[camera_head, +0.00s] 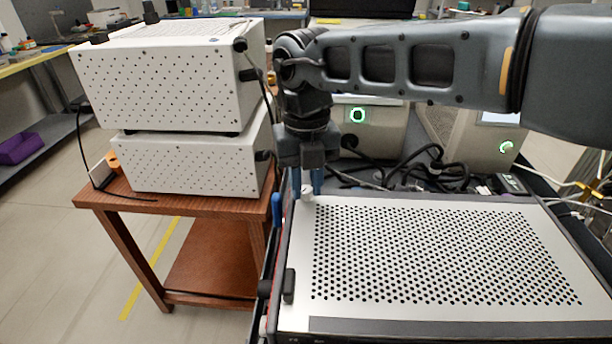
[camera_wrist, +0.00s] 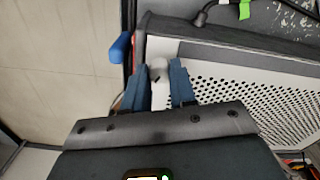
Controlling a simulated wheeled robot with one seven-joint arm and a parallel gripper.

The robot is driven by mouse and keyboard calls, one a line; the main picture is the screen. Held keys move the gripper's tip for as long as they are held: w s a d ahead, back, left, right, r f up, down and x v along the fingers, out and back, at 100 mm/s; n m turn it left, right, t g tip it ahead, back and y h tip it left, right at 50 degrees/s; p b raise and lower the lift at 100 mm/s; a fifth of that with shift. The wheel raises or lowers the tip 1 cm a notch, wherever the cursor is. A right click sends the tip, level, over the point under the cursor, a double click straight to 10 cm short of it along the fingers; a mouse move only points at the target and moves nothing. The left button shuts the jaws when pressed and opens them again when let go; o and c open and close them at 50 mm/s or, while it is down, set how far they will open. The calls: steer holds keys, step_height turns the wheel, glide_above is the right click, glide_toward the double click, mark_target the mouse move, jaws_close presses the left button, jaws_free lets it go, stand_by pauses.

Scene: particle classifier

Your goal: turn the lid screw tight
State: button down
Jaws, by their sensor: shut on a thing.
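The lid screw (camera_head: 307,193) is a small white knob at the far left corner of the perforated white lid (camera_head: 430,322). In the wrist view the screw (camera_wrist: 158,68) shows as a pale rounded piece between the fingertips. My gripper (camera_head: 308,184) points down over that corner, and its blue-grey fingers (camera_wrist: 160,80) are shut on the screw. The lid also shows in the wrist view (camera_wrist: 255,75), with its holes to the right of the fingers. The fingers hide part of the screw, and its thread is not visible.
Two white perforated boxes (camera_head: 170,85) are stacked on a brown wooden table (camera_head: 180,205) at left. Cables (camera_head: 430,165) and devices with green lights (camera_head: 375,125) lie behind the lid. A blue handle (camera_wrist: 119,48) is left of the fingers. Open floor shows at far left.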

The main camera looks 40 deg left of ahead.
mark_target(306, 188)
steer(key=m+p, duration=0.2)
steer(key=m, duration=0.3)
steer(key=shift+r+m, duration=0.15)
steer(key=shift+m, duration=0.15)
steer(key=shift+m+p, duration=0.9)
steer(key=shift+m, duration=1.3)
steer(key=c, duration=0.9)
jaws_free()
step_height(306, 188, up, 8)
steer(key=shift+f+b, duration=0.2)
steer(key=shift+b, duration=0.4)
